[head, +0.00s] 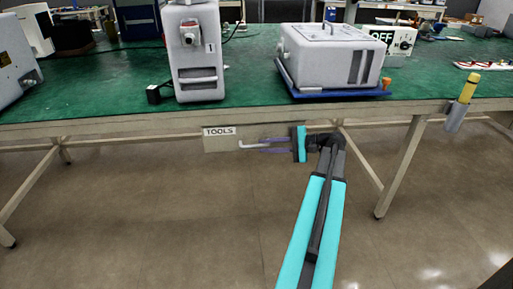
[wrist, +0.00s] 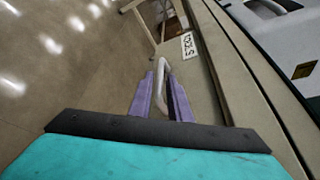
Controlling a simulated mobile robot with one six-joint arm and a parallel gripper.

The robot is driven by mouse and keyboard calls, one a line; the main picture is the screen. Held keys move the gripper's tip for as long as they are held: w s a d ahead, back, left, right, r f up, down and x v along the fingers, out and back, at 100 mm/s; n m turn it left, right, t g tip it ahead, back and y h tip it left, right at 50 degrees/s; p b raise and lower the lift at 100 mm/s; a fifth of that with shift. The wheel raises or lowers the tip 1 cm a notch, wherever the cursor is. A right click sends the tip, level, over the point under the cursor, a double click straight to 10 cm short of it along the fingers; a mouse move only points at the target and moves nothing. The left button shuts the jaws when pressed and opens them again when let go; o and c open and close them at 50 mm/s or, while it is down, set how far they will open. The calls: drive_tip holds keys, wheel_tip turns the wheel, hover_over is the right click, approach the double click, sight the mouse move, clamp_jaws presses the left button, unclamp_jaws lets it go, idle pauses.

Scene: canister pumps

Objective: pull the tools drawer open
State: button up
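The tools drawer (head: 222,146) sits under the front edge of the green-topped workbench, with a "TOOLS" label (head: 219,131) on its front. It appears closed. Its pale bar handle (head: 250,146) sticks out at the right part of the front. My gripper (head: 268,144) is at the handle, coming from the right below the bench edge. In the wrist view, the handle (wrist: 162,72) lies between the two purple fingers of my gripper (wrist: 162,80). The fingers stand apart, with a gap seeming to show beside the handle; contact is not clear.
On the green bench top (head: 250,85) stand a grey canister pump marked 1 (head: 195,50) and a grey case on a blue tray (head: 330,60). A yellow-capped tool (head: 468,88) sits in a holder at the bench's right edge. The floor (head: 150,220) in front is clear.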

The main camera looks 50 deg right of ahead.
sight(258, 146)
drive_tip(key=shift+b+x, duration=0.55)
drive_tip(key=shift+x, duration=2.05)
clamp_jaws()
